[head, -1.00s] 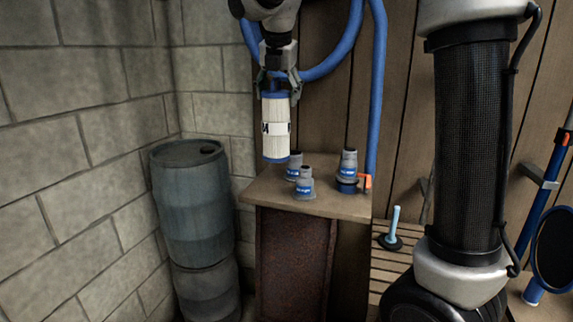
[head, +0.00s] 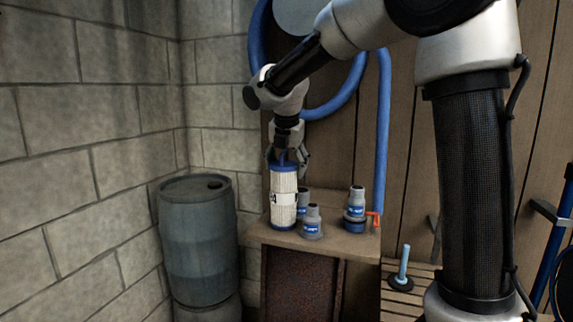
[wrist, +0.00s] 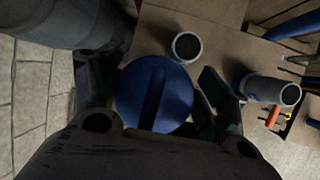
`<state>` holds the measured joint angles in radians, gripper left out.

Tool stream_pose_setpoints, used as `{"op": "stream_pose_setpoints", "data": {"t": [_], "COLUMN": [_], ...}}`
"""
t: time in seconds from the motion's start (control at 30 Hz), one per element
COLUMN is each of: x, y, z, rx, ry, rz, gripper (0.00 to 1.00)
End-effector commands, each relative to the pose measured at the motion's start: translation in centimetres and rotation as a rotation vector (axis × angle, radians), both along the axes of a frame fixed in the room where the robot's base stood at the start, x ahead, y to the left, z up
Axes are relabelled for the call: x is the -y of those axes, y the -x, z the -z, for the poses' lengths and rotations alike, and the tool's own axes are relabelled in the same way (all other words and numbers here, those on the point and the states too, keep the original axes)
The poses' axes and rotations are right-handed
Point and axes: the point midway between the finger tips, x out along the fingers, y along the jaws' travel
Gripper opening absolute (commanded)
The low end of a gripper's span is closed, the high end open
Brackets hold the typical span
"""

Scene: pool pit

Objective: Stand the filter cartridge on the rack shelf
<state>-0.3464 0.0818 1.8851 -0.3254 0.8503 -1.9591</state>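The filter cartridge (head: 284,198) is a white pleated cylinder with blue end caps and a dark-marked label. It is upright over the left part of the rack shelf (head: 330,246). I cannot tell if its bottom cap touches the shelf. My gripper (head: 287,160) is above it, its fingers on both sides of the top cap, shut on it. In the wrist view the round blue cap (wrist: 153,95) with its raised bar lies between the fingers.
A blue-grey barrel (head: 198,240) stands left of the shelf. A blue hose (head: 382,140) hangs behind.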

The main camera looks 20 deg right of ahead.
Motion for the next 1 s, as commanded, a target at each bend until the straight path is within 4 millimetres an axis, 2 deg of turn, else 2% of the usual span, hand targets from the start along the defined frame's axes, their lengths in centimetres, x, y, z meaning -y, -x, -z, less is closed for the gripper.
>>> {"op": "stream_pose_setpoints", "data": {"t": [0.03,0.1,0.53,0.67,1.0], "x": [0.0,0.0,0.0,-0.3,-1.1], "y": [0.0,0.0,0.1,0.9,3.8], "z": [0.0,0.0,-0.6,-2.5,-9.1], "rx": [0.000,-0.001,0.000,0.003,0.002], "ry": [0.000,0.001,0.000,-0.001,-0.001], "rz": [0.000,0.000,0.000,-0.001,-0.001], "gripper": [0.86,0.96,0.96,0.96,0.96]}}
